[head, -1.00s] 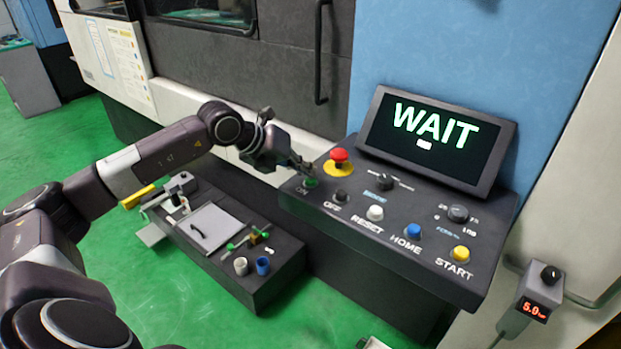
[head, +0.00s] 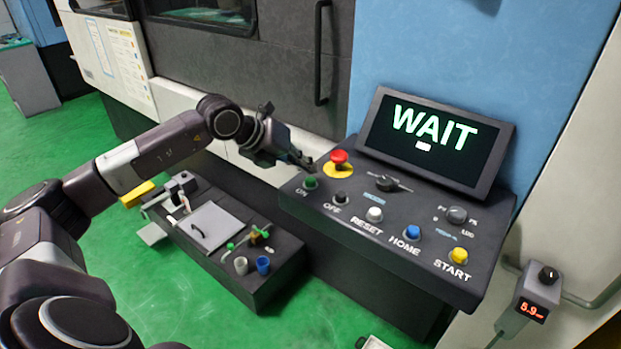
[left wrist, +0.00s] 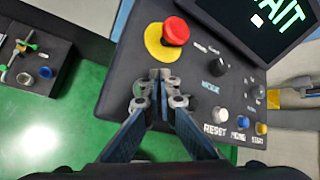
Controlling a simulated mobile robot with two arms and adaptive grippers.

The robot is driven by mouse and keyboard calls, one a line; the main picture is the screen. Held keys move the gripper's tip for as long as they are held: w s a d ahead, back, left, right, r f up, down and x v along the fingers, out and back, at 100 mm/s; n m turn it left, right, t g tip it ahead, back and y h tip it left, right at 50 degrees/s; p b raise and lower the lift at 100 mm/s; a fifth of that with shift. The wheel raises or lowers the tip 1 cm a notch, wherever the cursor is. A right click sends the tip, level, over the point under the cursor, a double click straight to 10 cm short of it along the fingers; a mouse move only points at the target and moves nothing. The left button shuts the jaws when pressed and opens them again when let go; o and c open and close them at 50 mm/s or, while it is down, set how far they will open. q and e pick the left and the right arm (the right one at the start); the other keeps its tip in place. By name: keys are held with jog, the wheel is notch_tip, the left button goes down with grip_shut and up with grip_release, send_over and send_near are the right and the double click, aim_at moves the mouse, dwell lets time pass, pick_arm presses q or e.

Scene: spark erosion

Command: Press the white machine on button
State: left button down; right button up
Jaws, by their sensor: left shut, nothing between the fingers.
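The white machine's black control panel (head: 400,250) carries a row of buttons. The green ON button (head: 310,183) is at its left end, uncovered in the head view. My left gripper (head: 308,164) is shut and empty, its tips just above and behind that button, apparently apart from it. In the left wrist view the shut fingers (left wrist: 160,76) point over the panel, below the red emergency stop (left wrist: 176,31); the ON button is hidden there. The screen (head: 435,140) reads WAIT. My right gripper is not in view.
The red emergency stop stands close to my left fingertips. The black OFF (head: 341,198), white RESET (head: 375,214), blue HOME (head: 413,232) and yellow START (head: 458,255) buttons run rightward. A low black bench (head: 270,290) with small tools stands left of the panel.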

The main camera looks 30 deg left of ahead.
aim_at(307, 180)
pick_arm(q)
jog(key=shift+r+p, duration=1.35)
jog(key=shift+r, duration=1.05)
jog(key=shift+f, duration=0.1)
